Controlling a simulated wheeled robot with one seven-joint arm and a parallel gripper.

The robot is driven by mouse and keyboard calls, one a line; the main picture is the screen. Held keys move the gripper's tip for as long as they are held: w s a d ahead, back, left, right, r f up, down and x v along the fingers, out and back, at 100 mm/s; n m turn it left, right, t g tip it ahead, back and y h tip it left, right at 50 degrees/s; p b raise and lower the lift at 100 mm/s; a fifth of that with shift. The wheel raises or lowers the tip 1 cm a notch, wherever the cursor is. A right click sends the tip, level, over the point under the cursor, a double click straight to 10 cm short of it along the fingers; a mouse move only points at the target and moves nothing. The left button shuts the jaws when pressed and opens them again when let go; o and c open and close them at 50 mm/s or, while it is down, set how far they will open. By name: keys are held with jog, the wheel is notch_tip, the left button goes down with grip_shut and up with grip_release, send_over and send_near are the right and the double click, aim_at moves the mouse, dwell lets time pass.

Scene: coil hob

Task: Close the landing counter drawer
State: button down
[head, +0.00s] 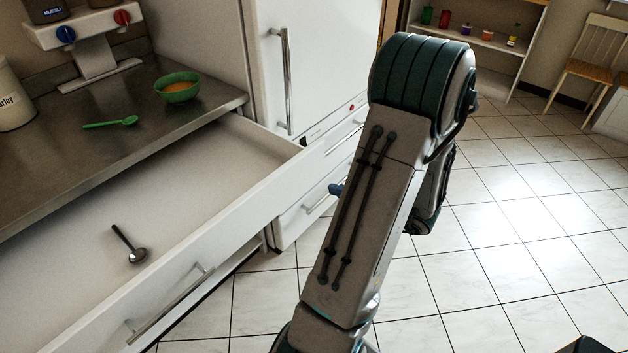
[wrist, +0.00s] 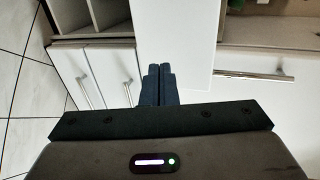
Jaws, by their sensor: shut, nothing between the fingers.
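The landing counter drawer (head: 215,215) is pulled far out from under the steel counter in the head view. Its long white front carries a metal bar handle (head: 170,305). A spoon with a dark handle (head: 130,247) lies inside it. My gripper shows as a small blue tip (head: 337,188) beside my arm, to the right of the drawer front's far end; most of it is hidden behind my arm. In the wrist view my gripper (wrist: 158,70) has its two dark blue fingers together and empty, over white panels. I cannot tell whether the fingers touch anything.
The counter (head: 150,95) holds a green bowl (head: 176,90), a green spoon (head: 112,123) and a canister (head: 10,100). A white cabinet with a tall handle (head: 287,80) stands past the drawer. Tiled floor (head: 500,230) lies clear to the right; a shelf and chair (head: 585,62) stand far back.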

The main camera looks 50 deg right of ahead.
aim_at(305, 178)
jog(key=x, duration=0.5)
jog(key=r+x, duration=0.1)
jog(key=x, duration=0.1)
jog(key=shift+w+f+p, duration=0.1)
jog(key=shift+w+p, duration=0.3)
jog(key=shift+w, duration=0.1)
jog(key=shift+w, duration=0.1)
